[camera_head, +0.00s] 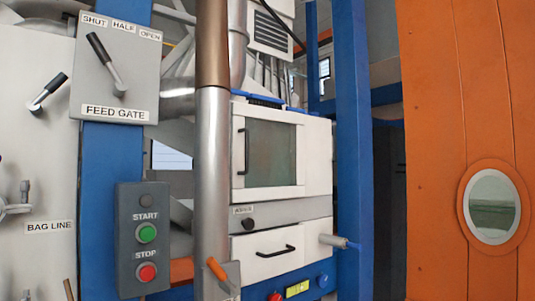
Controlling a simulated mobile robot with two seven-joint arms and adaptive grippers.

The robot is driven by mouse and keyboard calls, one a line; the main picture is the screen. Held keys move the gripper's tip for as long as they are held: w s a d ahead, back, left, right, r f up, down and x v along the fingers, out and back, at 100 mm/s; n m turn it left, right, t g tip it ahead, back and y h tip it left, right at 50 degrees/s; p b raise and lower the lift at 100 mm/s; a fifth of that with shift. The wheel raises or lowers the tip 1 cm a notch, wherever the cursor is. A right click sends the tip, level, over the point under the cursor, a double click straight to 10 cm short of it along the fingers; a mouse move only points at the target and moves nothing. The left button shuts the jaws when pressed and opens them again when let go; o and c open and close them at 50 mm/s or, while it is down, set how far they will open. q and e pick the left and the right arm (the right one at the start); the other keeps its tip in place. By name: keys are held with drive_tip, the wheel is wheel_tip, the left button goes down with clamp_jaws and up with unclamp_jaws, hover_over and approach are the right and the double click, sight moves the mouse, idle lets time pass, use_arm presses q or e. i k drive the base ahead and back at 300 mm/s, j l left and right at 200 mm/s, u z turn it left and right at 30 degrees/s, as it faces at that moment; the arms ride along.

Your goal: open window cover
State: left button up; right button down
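A white cabinet stands in the middle, with a framed window panel (270,153) that looks closed. A dark upright handle (246,150) is on the panel's left side. A round window (493,207) with an orange rim sits on the orange wall at the right. Its pane is greyish green. I cannot tell which of these windows has the cover. Neither of my grippers is in view.
A metal pipe (212,160) stands just left of the cabinet, with an orange-handled lever (217,269) low on it. The drawer (280,252) is shut. Blue posts (352,150) flank the cabinet. A START/STOP box (143,238) and FEED GATE lever plate (115,68) are at left.

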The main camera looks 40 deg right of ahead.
sight(240, 149)
drive_tip(key=l+z, duration=0.1)
drive_tip(key=z, duration=1)
drive_tip(key=i+j, duration=0.05)
